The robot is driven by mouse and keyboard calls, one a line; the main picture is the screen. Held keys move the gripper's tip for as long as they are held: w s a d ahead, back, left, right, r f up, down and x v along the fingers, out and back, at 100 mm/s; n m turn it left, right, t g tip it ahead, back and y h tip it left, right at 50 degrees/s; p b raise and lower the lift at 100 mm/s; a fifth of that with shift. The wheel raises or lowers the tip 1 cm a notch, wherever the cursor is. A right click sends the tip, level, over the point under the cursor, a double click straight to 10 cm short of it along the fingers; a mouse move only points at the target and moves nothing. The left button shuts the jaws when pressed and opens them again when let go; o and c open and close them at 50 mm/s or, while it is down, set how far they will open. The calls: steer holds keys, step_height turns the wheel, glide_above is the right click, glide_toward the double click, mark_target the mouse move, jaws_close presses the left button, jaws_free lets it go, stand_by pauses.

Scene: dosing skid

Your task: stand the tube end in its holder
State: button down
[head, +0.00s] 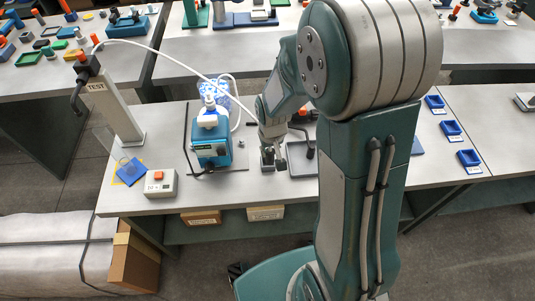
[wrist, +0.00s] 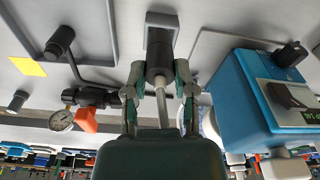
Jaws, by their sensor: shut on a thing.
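My gripper (wrist: 160,78) is shut on the tube end (wrist: 160,52), a dark sleeve with white tube (wrist: 161,107) running back between the fingers. The holder (wrist: 160,18), a small grey block, is directly beyond the sleeve in the wrist view. The sleeve overlaps it there, and I cannot tell whether it is inside or just above. In the head view my gripper (head: 270,150) points down over the bench at the holder (head: 268,163), and the tube end is too small to make out. The white tube (head: 160,48) arcs to it from the TEST post.
A blue pump (head: 211,140) stands left of my gripper, also close by in the wrist view (wrist: 245,100). The TEST post (head: 112,105) and a switch box (head: 161,183) are farther left. A pressure gauge (wrist: 60,120) with an orange handle is near the gripper. Blue trays (head: 451,128) lie at right.

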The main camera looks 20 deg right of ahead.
mark_target(268, 155)
steer(key=shift+w+f, duration=0.95)
steer(key=shift+f, duration=0.2)
steer(key=shift+w+f, duration=0.2)
steer(key=shift+f, duration=1.55)
steer(key=shift+c, duration=2.2)
jaws_free()
steer(key=shift+f, duration=0.1)
steer(key=r, duration=0.4)
steer(key=s+r, duration=0.1)
steer(key=r, duration=0.7)
steer(key=shift+s+r, duration=0.25)
steer(key=shift+s, duration=0.05)
steer(key=s+r+t, duration=0.4)
steer(key=s+r, duration=1.3)
